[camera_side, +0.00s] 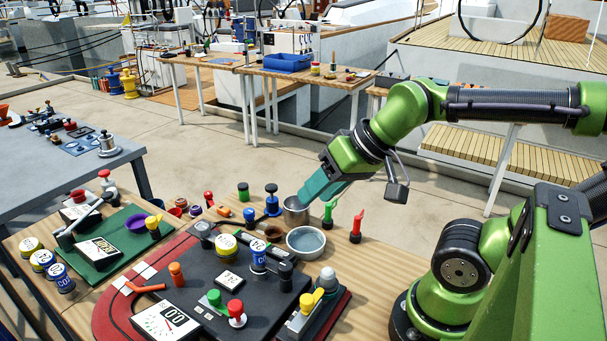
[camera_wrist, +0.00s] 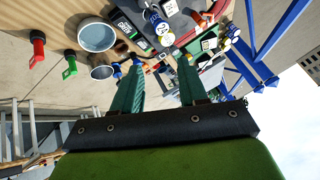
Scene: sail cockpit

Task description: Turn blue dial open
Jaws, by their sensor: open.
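Several blue parts are in view, and I cannot tell for certain which is the blue dial. A blue knob with a flared top (camera_side: 272,199) stands upright on the wooden table behind the black board. A smaller blue piece (camera_side: 249,215) sits just left of it. A blue cylinder with a white band (camera_side: 259,257) stands on the black board. My gripper (camera_side: 304,197) is above the table, right of the flared knob and apart from it. Its two teal fingers are spread and empty in the wrist view (camera_wrist: 160,62). A blue part (camera_wrist: 116,69) shows left of the left finger there.
A metal cup (camera_side: 296,211) and a grey bowl (camera_side: 306,241) stand close below my gripper. Green (camera_side: 329,213) and red (camera_side: 357,226) upright handles stand to the right. The black board (camera_side: 200,278) in front holds several small controls. Open floor lies behind the table.

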